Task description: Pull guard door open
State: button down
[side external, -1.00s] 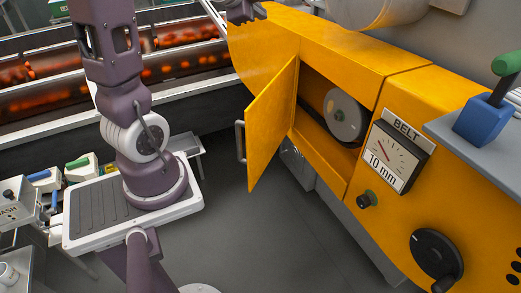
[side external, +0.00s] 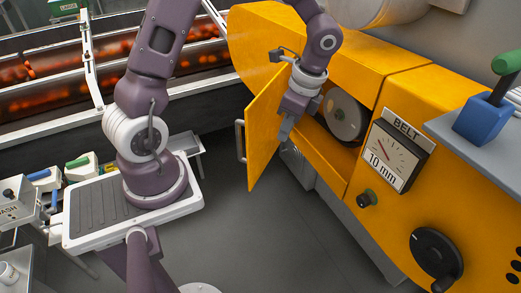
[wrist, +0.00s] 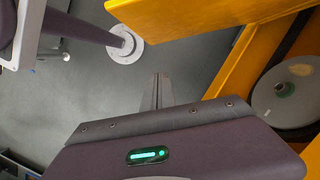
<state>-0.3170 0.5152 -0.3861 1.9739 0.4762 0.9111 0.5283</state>
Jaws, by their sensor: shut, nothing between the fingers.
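The yellow guard door (side external: 262,130) stands part open on the yellow machine in the side view, swung out from the opening. Its grey handle (side external: 240,141) is on the outer face, near the free edge. My gripper (side external: 284,138) points down on the inner side of the door, between the door and the opening. Its fingers are shut and empty. I cannot tell whether they touch the door. In the wrist view the shut fingers (wrist: 158,90) show over the floor, with a yellow panel (wrist: 200,15) above them. The handle is not visible there.
Inside the opening is a grey pulley (side external: 345,115), just right of my gripper; it also shows in the wrist view (wrist: 287,97).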

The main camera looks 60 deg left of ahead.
jog(key=shift+s+a+f, duration=0.65)
jog(key=shift+a+f, duration=0.2)
jog(key=shift+f, duration=0.7)
jog(key=shift+s+a+f, duration=0.65)
jog(key=shift+a+f, duration=0.2)
jog(key=shift+f, duration=0.75)
jog(key=shift+s+a+f, duration=0.65)
jog(key=shift+a+f, duration=0.2)
jog(key=shift+f, duration=0.7)
jog(key=shift+s+a, duration=0.3)
jog(key=shift+s, duration=0.05)
jog(key=s+a+m+t, duration=0.1)
jog(key=s+a+m, duration=0.2)
jog(key=a, duration=0.6)
jog(key=s+a+m, duration=0.4)
jog(key=a, duration=0.5)
jog(key=shift+s+m+t+y, duration=0.3)
jog(key=shift+s+t, duration=0.1)
jog(key=shift+r, duration=0.1)
